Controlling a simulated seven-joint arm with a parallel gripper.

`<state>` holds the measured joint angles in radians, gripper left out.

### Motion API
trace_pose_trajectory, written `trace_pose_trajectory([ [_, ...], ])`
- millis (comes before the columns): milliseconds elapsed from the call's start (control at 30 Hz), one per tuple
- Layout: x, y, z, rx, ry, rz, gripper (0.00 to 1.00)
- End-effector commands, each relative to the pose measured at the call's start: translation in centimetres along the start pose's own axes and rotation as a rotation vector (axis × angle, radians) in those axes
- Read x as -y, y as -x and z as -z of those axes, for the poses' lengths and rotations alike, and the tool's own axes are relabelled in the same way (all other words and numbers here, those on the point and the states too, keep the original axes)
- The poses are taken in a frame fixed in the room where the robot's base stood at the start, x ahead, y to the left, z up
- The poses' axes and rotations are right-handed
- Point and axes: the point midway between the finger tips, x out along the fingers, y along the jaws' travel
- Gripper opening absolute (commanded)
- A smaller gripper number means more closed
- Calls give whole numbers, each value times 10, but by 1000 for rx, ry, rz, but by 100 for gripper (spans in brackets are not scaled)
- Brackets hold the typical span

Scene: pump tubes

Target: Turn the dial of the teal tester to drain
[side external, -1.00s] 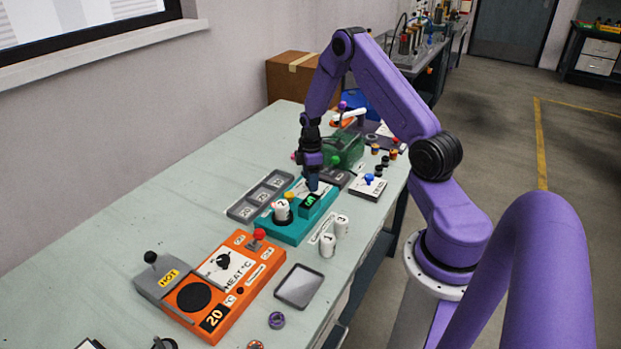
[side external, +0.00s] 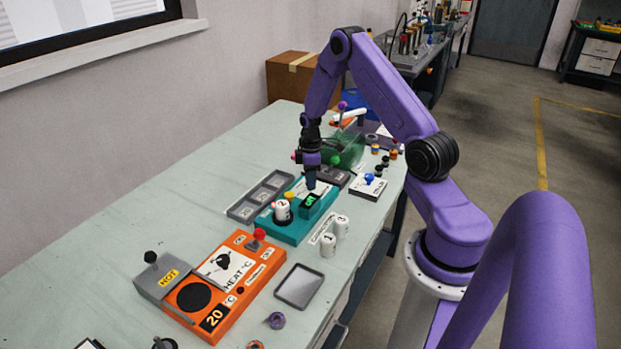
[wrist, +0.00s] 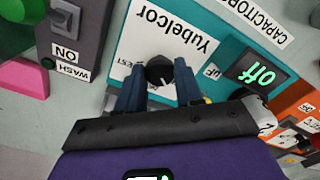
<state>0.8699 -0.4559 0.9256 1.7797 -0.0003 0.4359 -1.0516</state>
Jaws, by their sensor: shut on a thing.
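The teal tester (side external: 290,228) lies on the bench, with a green-lit display (side external: 310,199) and a white cylinder (side external: 282,210) standing in its round socket. In the wrist view its display (wrist: 262,76) reads "off". A white label (wrist: 165,38) on the teal tester (wrist: 218,52) reads "Yubelcor" upside down. The black dial (wrist: 160,70) sits at this label's edge. My gripper (wrist: 160,78) points down, its two fingers shut on the dial from either side. My gripper (side external: 311,184) hides the dial in the side view. Markings around the dial are mostly covered.
An orange heater unit (side external: 250,283) with a red knob stands nearer the camera. A grey tray with several compartments (side external: 262,195) lies behind the tester. Two white cylinders (side external: 328,244) stand in front of it. A green transparent box (side external: 345,150) stands just beyond my gripper.

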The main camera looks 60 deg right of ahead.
Motion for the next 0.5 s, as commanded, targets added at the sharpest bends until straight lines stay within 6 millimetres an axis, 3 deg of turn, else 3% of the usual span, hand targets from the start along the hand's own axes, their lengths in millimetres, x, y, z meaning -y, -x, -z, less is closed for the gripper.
trace_pose_trajectory([
  [500,0,1,0,1,-474,1,5],
])
